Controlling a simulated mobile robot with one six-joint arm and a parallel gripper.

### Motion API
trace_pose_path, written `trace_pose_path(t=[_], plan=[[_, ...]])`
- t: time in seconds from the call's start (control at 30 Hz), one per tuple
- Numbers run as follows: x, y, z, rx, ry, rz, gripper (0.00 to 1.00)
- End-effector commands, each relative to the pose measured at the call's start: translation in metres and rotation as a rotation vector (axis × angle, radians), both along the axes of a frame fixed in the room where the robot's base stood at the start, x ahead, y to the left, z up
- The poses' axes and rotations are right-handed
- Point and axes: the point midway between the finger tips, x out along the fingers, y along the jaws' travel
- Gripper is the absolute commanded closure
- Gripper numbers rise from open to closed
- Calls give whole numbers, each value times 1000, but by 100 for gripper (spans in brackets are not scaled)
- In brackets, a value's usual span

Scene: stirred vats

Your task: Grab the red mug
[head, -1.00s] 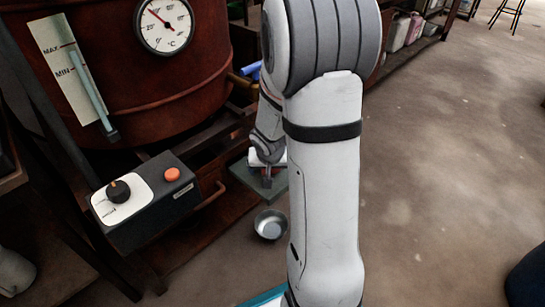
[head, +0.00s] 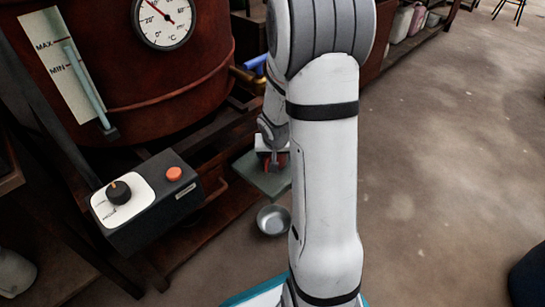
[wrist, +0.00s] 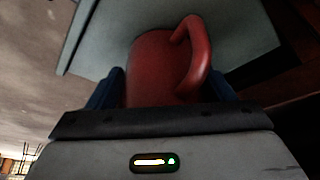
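The red mug (wrist: 155,65) fills the middle of the wrist view, with its handle at the upper right. It is over a grey-green slab (wrist: 100,45). My gripper (wrist: 165,85) has its two blue fingers spread wide, one on each side of the mug. No clear squeeze on the mug shows, and its near end is hidden by the gripper body. In the head view only small red parts of the mug (head: 283,160) show around my gripper (head: 270,161), low over the slab (head: 262,181).
A rust-red vat (head: 115,85) with a dial (head: 163,20) stands at left. A control box (head: 145,200) with a black knob and orange button is in front of it. A metal bowl (head: 273,220) lies on the floor near the slab. Open floor (head: 440,190) spreads to the right.

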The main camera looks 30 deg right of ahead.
Motion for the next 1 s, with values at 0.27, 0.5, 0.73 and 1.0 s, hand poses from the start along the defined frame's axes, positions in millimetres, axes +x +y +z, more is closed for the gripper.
trace_pose_path(t=[0.27, 0.5, 0.73, 1.0], plan=[[0, -1, 0, 0, 0, -2, 48], [-1, -1, 0, 0, 0, -2, 68], [0, -2, 1, 0, -1, -3, 74], [0, -2, 7, 0, -1, -3, 74]])
